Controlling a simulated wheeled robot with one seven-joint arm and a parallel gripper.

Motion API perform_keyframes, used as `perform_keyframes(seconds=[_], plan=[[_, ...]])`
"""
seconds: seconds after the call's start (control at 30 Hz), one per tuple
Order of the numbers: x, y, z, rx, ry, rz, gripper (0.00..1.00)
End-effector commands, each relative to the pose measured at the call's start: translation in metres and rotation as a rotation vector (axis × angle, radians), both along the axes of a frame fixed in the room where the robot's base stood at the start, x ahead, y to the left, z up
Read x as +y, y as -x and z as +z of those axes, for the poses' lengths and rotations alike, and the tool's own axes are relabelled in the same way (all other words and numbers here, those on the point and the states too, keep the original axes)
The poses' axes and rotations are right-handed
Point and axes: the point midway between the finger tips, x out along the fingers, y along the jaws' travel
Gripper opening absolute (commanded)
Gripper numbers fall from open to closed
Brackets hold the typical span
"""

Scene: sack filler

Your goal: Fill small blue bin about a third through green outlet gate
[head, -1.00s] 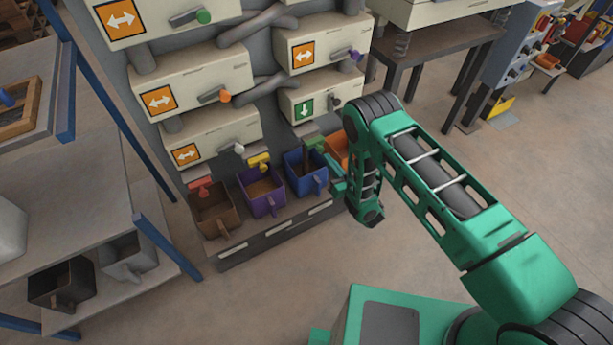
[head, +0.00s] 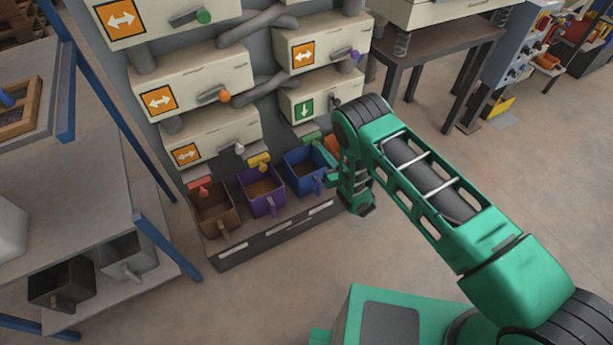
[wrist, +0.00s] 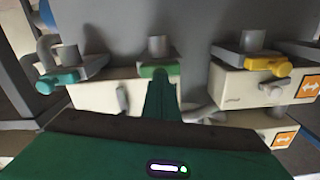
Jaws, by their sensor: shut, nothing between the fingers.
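The small blue bin (head: 304,171) stands upright on the low ledge, third from the left, with its handle toward me. Brownish material seems to show inside, but I cannot read its level. The green outlet gate (head: 311,138) is just above it, and in the wrist view the gate (wrist: 147,71) sits under a grey spout. My gripper (head: 324,156) is shut and empty beside the gate and above the bin's right side. In the wrist view its fingers (wrist: 160,85) point at the gate and overlap it; I cannot tell whether they touch.
A brown bin (head: 211,211) and a purple bin (head: 262,188) stand to the left; an orange bin (head: 333,146) is mostly hidden behind my arm. Red (head: 199,187) and yellow (head: 258,160) gates sit close by. The floor in front is clear.

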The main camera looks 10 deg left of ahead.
Motion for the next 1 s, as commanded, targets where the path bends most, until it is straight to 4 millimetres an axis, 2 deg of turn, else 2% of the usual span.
perform_keyframes(seconds=[0.17,0.73,1.0], plan=[[-0.007,0.007,0.000,0.001,0.001,-0.001,0.00],[-0.055,0.061,0.000,0.000,0.002,-0.001,0.00],[-0.061,0.069,0.000,-0.001,-0.001,0.000,0.00]])
